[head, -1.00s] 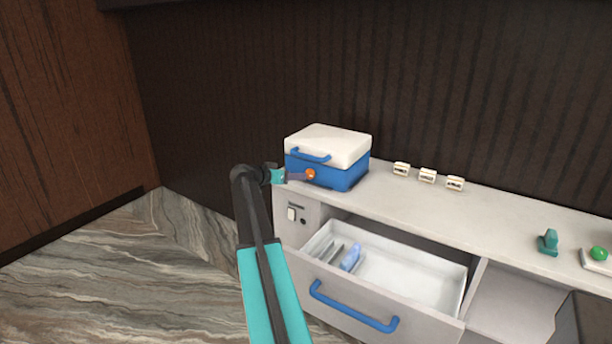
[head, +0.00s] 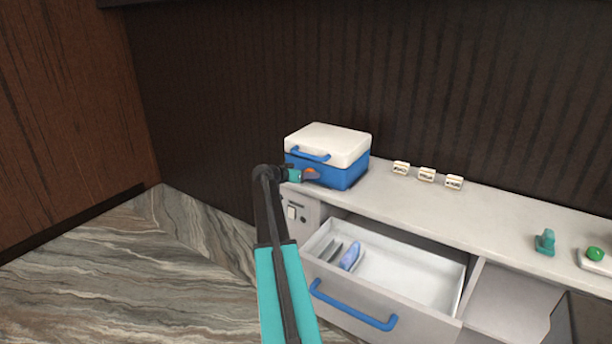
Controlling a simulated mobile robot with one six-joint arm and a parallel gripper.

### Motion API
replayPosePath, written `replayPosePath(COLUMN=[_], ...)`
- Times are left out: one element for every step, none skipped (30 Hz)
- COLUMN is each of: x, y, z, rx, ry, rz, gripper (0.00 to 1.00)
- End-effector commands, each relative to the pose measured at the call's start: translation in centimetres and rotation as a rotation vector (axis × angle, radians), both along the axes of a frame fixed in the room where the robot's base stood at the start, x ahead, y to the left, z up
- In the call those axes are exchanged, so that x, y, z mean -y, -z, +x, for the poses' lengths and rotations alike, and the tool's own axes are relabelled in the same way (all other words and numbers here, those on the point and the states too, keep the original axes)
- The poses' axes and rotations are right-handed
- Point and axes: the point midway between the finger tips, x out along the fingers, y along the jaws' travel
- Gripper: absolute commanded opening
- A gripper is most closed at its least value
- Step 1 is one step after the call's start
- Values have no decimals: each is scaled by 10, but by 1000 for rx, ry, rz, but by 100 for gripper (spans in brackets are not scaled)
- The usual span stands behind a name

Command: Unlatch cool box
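The cool box (head: 345,174) has a blue body, a white lid and a blue handle (head: 308,154) on its front. It stands at the left end of the counter with its lid down. An orange latch (head: 312,170) shows on the front of the body, partly hidden by my gripper. My gripper (head: 308,175) is at the front of the box, right at the latch. The fingers are small and dark here, so I cannot tell whether they are open or shut, or whether they touch the latch.
Below the counter (head: 480,212), a white drawer (head: 420,275) with a blue handle stands pulled out, holding a blue item (head: 350,256). Several small labelled blocks (head: 427,174) stand right of the box. A teal object (head: 545,241) and a green button (head: 596,254) are farther right.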

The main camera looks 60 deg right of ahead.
Motion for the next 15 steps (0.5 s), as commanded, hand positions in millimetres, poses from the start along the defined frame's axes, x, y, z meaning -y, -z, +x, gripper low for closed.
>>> replayPosePath(x=[0, 0, 0, 0, 0, 0, 0, 0, 0, 0, 0, 0, 0, 0, 0], y=[0, 0, 0, 0, 0, 0, 0, 0, 0, 0, 0, 0, 0, 0, 0], z=[0, 0, 0, 0, 0, 0, 0, 0, 0, 0, 0, 0, 0, 0, 0], rx=[0, 0, 0, 0, 0, 0, 0, 0, 0, 0, 0, -1, -2, -4, -6], ry=[0, 0, 0, 0, 0, 0, 0, 0, 0, 0, 0, 1, 0, 1, 1], rz=[0, 0, 0, 0, 0, 0, 0, 0, 0, 0, 0, 0, 0, 0, 0], gripper=[52, 52, 46, 40, 35, 29, 24, 18, 12, 11, 11, 11, 11, 11, 11])
